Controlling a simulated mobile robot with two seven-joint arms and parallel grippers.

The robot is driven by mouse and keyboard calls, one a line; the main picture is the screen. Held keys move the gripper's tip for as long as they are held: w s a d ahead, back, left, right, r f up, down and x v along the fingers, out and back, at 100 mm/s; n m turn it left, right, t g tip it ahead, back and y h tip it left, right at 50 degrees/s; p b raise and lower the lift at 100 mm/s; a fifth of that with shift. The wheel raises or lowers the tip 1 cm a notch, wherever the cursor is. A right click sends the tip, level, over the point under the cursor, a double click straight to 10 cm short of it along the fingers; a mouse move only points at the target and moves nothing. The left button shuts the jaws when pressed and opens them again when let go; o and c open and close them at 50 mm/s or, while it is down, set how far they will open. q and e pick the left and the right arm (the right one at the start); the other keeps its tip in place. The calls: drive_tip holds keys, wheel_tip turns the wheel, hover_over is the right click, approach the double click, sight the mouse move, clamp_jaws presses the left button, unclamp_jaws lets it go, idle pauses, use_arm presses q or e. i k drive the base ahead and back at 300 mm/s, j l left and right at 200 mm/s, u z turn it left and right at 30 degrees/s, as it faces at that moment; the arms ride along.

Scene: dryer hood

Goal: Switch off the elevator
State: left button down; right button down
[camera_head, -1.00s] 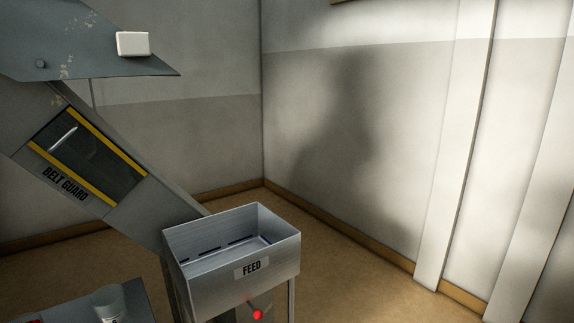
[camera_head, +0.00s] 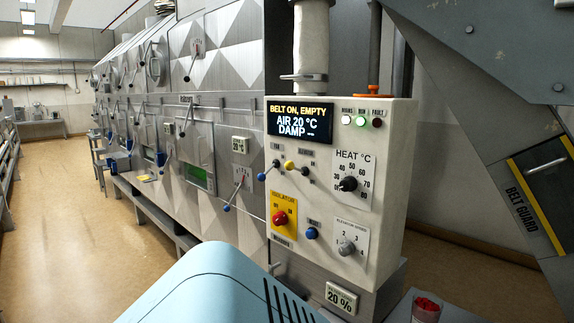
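The elevator (camera_head: 480,105) is a grey sloping chute at the right, with a yellow-edged window marked BELT GUARD (camera_head: 525,205). A cream control box (camera_head: 330,212) stands left of it. Its display (camera_head: 299,119) reads BELT ON, EMPTY, AIR 20 °C, DAMP. Below the display are a blue-knobbed lever (camera_head: 262,177) and a yellow-knobbed lever (camera_head: 289,165); their small labels are blurred. A red knob (camera_head: 281,218) sits on a yellow plate that seems to read ISOLATOR. A blue button (camera_head: 312,233) is beside it. Neither of my grippers shows.
The box also has a HEAT dial (camera_head: 348,184), a lower numbered dial (camera_head: 346,246) and small lamps, one lit green. A long metal dryer (camera_head: 190,60) with several levers runs back leftward. A cup of red pieces (camera_head: 426,308) stands bottom right. The left floor (camera_head: 70,220) is clear.

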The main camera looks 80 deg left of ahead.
sight(289, 165)
drive_tip(key=u, duration=2.6)
